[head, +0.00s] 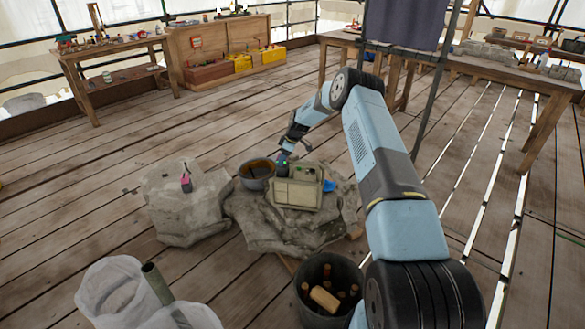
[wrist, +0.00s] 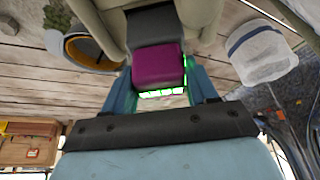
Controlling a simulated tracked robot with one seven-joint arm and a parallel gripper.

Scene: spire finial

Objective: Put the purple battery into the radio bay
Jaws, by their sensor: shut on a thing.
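The purple battery (wrist: 157,68) is between the two blue fingers of my gripper (wrist: 160,84) in the wrist view, and the gripper is shut on it. A dark grey block shape adjoins its far end. Pale beige parts of the radio (wrist: 98,18) lie on both sides there. The battery is not clear in the head view. The bay is hidden, so I cannot tell how far the battery is inside it.
A dark pot (head: 257,175) stands close left of the radio, and a blue item (head: 329,185) lies at its right. A small pink object (head: 186,182) is on the left rock. A bucket (head: 328,291) with several items stands in front.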

